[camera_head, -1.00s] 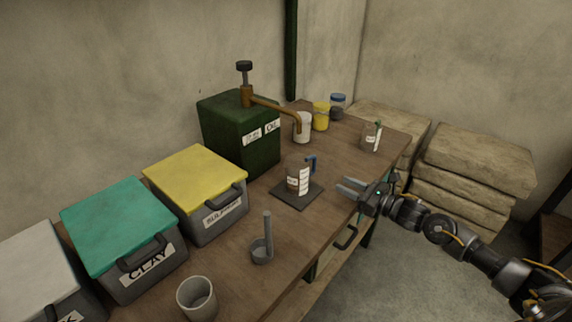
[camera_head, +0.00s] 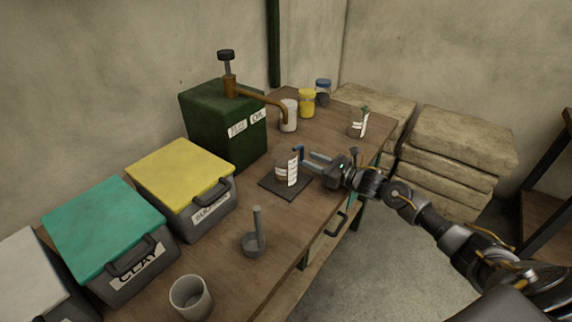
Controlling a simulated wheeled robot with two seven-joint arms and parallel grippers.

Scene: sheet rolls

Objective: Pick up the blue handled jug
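The blue handled jug (camera_head: 286,170) stands upright on a dark square mat (camera_head: 272,187) on the wooden bench. It is a small clear jug with a brownish content and a white label, and its blue handle (camera_head: 300,152) faces right. My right gripper (camera_head: 308,162) reaches in from the right with its two fingers apart, their tips close beside the handle. I cannot tell whether the fingertips touch the handle. My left gripper is not in view.
A green-handled jug (camera_head: 358,123) stands farther back. A green oil tank (camera_head: 215,135) with a spout over a white cup (camera_head: 288,118) is behind. Lidded bins (camera_head: 180,185) line the left.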

